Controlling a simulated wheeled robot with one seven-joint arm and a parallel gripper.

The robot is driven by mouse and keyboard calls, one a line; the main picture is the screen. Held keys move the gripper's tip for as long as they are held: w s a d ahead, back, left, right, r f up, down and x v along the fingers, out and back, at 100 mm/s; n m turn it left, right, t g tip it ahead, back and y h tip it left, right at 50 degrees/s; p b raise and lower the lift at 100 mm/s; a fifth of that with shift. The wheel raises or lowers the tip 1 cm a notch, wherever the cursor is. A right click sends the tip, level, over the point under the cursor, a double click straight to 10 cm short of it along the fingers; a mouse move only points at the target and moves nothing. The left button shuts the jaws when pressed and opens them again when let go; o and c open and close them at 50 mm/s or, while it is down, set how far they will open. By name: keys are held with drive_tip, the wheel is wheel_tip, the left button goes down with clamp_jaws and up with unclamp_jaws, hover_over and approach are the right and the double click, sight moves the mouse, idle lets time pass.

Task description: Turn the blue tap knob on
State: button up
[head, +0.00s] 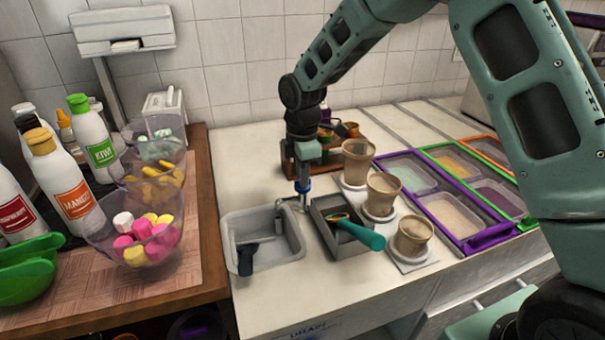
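A small grey tap (304,203) stands at the back right corner of the grey sink (236,236). The blue tap knob (303,186) shows as a small blue patch on top of it. My gripper (303,180) points straight down right over the knob, at or just touching its top. The fingertips are small and blend with the knob, so I cannot tell whether they are closed around it. No water stream is visible. A dark object (247,258) sits at the sink's front edge.
Just right of the tap is a grey bin (324,211) with a teal-handled scoop (362,234). Several brown cups (384,190) stand beyond it. A wooden caddy (291,158) is behind. Topping trays (467,238) lie right; bottles and candy bowls (112,243) are left.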

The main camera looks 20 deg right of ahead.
clamp_jaws()
drive_tip(key=m+p, duration=0.1)
drive_tip(key=m, duration=0.2)
drive_tip(key=shift+r+m, duration=0.1)
drive_tip(key=shift+m, duration=0.2)
drive_tip(key=m, duration=0.5)
drive_tip(key=shift+p, duration=0.4)
drive_tip(key=m, duration=0.5)
drive_tip(key=shift+p, duration=0.3)
drive_tip(key=shift+w+m+p, duration=0.1)
drive_tip(key=shift+m+p, duration=0.25)
drive_tip(key=shift+m, duration=1.85)
drive_tip(key=o, duration=0.6)
unclamp_jaws()
